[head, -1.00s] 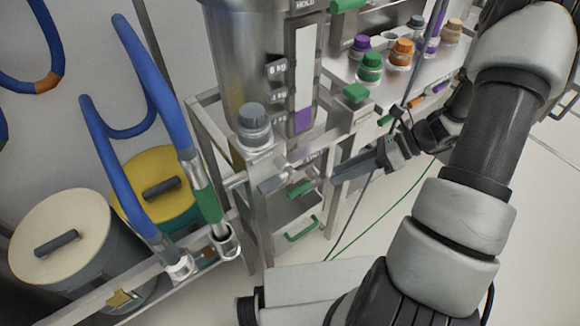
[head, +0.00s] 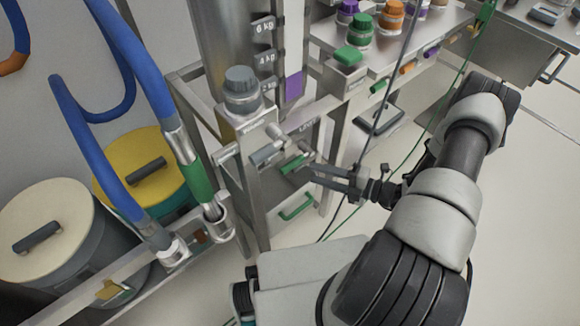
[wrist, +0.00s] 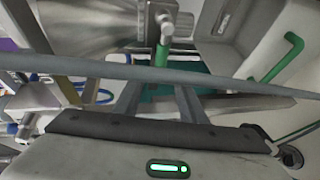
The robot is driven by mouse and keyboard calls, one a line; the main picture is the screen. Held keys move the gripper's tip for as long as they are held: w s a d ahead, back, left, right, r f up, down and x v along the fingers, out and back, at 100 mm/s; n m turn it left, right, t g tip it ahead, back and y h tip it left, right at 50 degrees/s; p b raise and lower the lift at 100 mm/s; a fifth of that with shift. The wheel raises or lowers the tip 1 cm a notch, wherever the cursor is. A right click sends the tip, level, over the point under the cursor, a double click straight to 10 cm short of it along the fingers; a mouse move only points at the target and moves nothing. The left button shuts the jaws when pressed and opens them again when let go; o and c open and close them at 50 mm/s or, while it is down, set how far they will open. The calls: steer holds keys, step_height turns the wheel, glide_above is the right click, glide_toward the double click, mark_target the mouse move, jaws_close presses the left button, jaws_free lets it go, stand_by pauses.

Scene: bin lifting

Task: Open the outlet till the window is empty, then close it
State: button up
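The steel hopper (head: 225,45) stands at the top centre of the head view, with kg marks on its side. A purple patch (head: 293,86) shows low on its front; the window above it is cut off by the frame. Below is the outlet, with a grey-ended lever (head: 267,152) and a green handle (head: 293,163). My gripper (head: 312,173) is just right of the green handle, fingers pointing at it. In the wrist view the green handle (wrist: 164,52) stands beyond the gap between my open fingers (wrist: 158,88). I see no grip on it.
Loose cables hang near my gripper; a grey one (wrist: 225,84) crosses the wrist view. Lidded bins (head: 45,225) and blue hoses are at left.

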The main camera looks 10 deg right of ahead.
mark_target(294, 167)
steer(key=b+x, duration=0.1)
steer(key=x, duration=0.9)
steer(key=shift+w+a+f, duration=0.1)
steer(key=shift+a, duration=0.05)
jaws_close()
